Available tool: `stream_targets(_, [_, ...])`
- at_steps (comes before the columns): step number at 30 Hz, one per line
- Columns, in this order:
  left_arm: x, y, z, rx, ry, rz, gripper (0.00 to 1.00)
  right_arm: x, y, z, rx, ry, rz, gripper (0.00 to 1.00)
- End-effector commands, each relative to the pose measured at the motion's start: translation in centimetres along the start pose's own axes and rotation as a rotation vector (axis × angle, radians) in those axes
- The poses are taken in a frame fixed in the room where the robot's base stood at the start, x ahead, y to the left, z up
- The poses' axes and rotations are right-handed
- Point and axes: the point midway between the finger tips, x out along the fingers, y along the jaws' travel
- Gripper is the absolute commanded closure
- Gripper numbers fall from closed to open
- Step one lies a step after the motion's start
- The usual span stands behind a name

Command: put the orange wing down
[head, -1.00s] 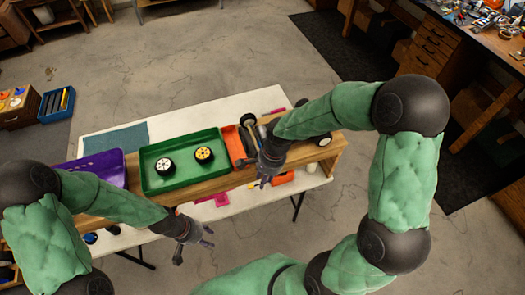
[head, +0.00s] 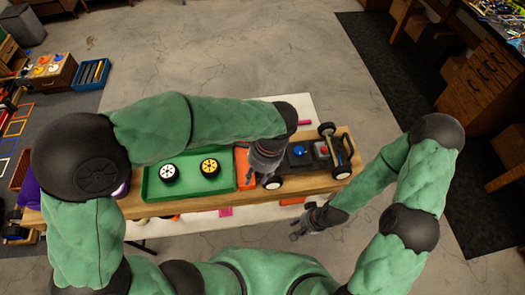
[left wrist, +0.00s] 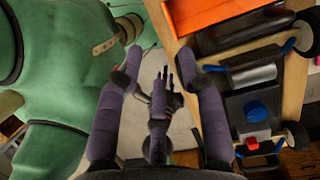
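The dark car (head: 302,154) stands on the wooden bench, with wheels, a blue knob and a red knob showing; it also shows in the left wrist view (left wrist: 236,93). My left gripper (head: 264,166) is beside the car's left end. In the left wrist view its fingers (left wrist: 166,72) are spread with nothing between them. My right gripper (head: 303,222) is off the bench's front side, fingers apart and apparently empty. I cannot pick out the orange wing for certain. An orange piece (head: 291,201) shows below the bench's front edge, partly hidden.
A green tray (head: 150,188) with a white-hubbed wheel (head: 169,173) and a yellow-hubbed wheel (head: 210,168) is left of the car. An orange tray (head: 241,168) lies between them, partly covered by my left arm. A white table (head: 308,106) extends behind the bench.

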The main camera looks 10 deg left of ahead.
Motion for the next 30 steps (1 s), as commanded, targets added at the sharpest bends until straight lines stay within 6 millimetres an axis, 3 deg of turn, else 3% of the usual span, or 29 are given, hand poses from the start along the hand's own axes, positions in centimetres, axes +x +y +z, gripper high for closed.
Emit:
stream_targets(2, [-1.1,0.1,0.4,0.021,-0.018,-0.020,0.61,0.4,0.1,0.5,-0.026,0.000,0.002,0.67])
stream_targets(5, [-1.1,0.1,0.8,0.030,-0.031,-0.027,0.61,0.6,0.2,0.7,-0.042,0.002,0.004,0.67])
stream_targets(12, [2.3,0.0,0.9,0.029,-0.033,-0.026,0.61,1.0,0.4,0.6,-0.043,0.003,0.004,0.67])
stream_targets(22, [4.9,-0.2,1.0,0.029,-0.032,-0.025,0.61,1.2,0.4,0.6,-0.042,0.003,0.003,0.67])
stream_targets(30, [8.5,-0.5,1.2,0.029,-0.031,-0.025,0.61,1.6,0.6,0.6,-0.042,0.003,0.003,0.67])
